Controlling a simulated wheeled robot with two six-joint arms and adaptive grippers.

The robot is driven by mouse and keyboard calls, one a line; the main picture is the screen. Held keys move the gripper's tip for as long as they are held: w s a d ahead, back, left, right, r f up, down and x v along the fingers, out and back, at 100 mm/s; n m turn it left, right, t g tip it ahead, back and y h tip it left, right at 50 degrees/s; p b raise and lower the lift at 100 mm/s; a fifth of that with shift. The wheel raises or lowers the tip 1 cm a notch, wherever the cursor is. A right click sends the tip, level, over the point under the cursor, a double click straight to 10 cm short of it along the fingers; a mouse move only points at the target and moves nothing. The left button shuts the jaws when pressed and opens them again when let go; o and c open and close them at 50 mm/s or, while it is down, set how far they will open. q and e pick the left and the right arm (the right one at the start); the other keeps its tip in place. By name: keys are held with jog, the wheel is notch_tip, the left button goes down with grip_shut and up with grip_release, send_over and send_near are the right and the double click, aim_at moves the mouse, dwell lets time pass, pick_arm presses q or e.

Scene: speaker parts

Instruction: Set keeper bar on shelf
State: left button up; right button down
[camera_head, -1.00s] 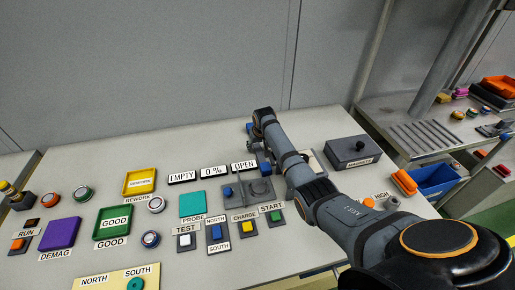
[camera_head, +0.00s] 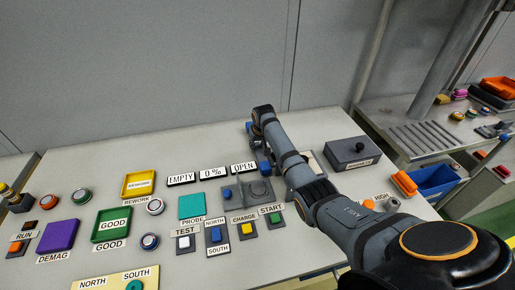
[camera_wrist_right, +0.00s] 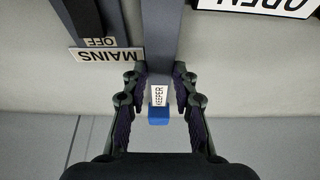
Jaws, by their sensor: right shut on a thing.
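My right gripper (camera_wrist_right: 160,80) is shut on the keeper bar (camera_wrist_right: 160,45), a grey bar. A white KEEPER label and a blue end piece (camera_wrist_right: 159,114) show between the fingers in the right wrist view. The bar runs out past the fingertips to the top of that view. I cannot make out the shelf for certain. My left gripper is not in view.
A grey fixture (camera_head: 234,193) with a blue knob stands beside my right arm, below the OPEN sign (camera_head: 244,167). A grey box (camera_head: 348,153) with a black knob stands to the right. A MAINS OFF label (camera_wrist_right: 95,55) shows near the bar. Trays and buttons fill the left table.

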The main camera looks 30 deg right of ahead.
jog(key=v, duration=0.3)
jog(key=s+v, duration=0.1)
jog(key=v, duration=0.5)
jog(key=shift+s+d+f, duration=0.25)
jog(key=shift+s+f, duration=0.05)
jog(key=shift+s, duration=0.15)
jog(key=s+r, duration=0.3)
jog(key=s, duration=0.5)
jog(key=shift+s+a+r+b, duration=0.4)
jog(key=shift+a, duration=0.1)
